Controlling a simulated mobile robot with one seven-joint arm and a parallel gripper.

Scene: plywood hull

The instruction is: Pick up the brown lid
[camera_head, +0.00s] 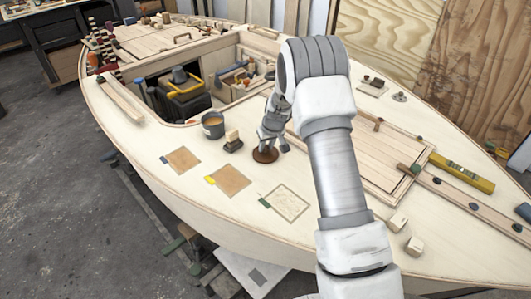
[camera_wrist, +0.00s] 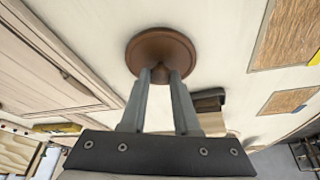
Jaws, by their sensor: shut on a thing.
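The brown lid (camera_head: 265,155) is a round, dark brown disc on the pale plywood deck (camera_head: 190,140) in the head view, under my gripper (camera_head: 275,144). In the wrist view the lid (camera_wrist: 162,50) is at the top centre with its small knob between the fingertips of my gripper (camera_wrist: 163,75). The fingers are shut on the knob. I cannot tell whether the lid touches the deck or is slightly above it.
A grey cup (camera_head: 213,125) and a small block on a dark base (camera_head: 233,141) stand left of the lid. Sandpaper sheets (camera_head: 230,180) lie nearer. A yellow level (camera_head: 462,172) and wood blocks (camera_head: 414,246) lie right. An open cockpit with tools (camera_head: 183,88) is behind.

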